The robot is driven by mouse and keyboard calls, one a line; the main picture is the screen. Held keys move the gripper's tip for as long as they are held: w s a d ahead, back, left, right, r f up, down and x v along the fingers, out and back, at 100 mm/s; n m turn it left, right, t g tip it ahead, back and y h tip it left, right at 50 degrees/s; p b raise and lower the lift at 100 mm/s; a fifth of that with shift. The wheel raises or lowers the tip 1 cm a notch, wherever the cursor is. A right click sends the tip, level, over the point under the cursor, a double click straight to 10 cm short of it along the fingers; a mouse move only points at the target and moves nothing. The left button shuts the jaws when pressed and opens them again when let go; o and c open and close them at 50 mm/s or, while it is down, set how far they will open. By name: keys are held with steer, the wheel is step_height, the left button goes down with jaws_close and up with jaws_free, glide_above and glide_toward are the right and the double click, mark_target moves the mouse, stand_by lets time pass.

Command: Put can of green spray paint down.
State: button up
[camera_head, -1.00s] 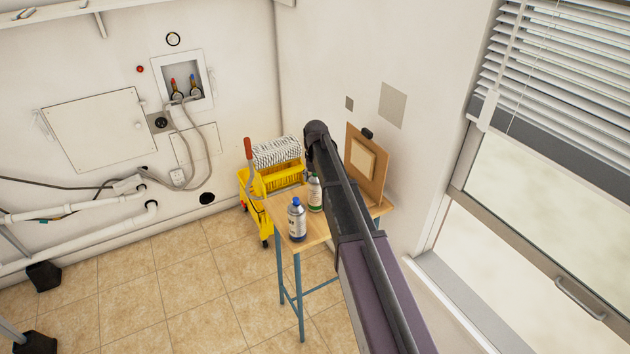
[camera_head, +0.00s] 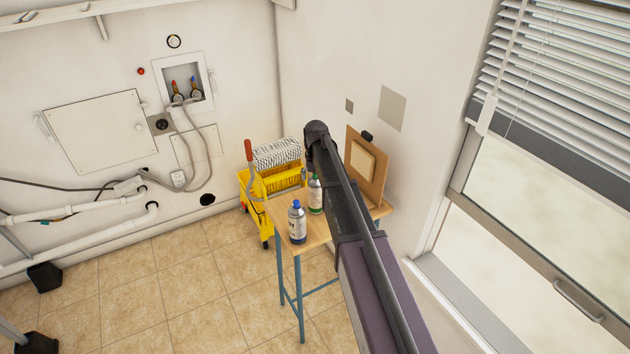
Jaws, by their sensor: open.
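The can of green spray paint (camera_head: 315,196), with a green cap and green base band, stands upright on the small wooden table (camera_head: 279,207). My arm comes in from the lower right and passes just right of the can, hiding part of the tabletop. Only a small grey part of my gripper (camera_head: 304,174) shows, beside the top of the can on its left. The gripper is open; the rest of it is hidden behind the can and my arm. A blue-capped can (camera_head: 297,222) stands upright nearer the table's front edge.
A yellow mop bucket with wringer (camera_head: 251,190) stands behind the table, with a mop head (camera_head: 276,153) and a red-handled lever (camera_head: 248,151). A wooden board (camera_head: 378,180) leans at the table's back right.

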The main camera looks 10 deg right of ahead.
steer(key=shift+r+p, duration=5.25)
steer(key=shift+r, duration=0.3)
steer(key=shift+s+m, duration=0.4)
steer(key=shift+s, duration=0.1)
steer(key=s+m, duration=2.8)
steer(key=m, duration=0.1)
steer(key=shift+a+m, duration=0.15)
steer(key=shift+m, duration=0.25)
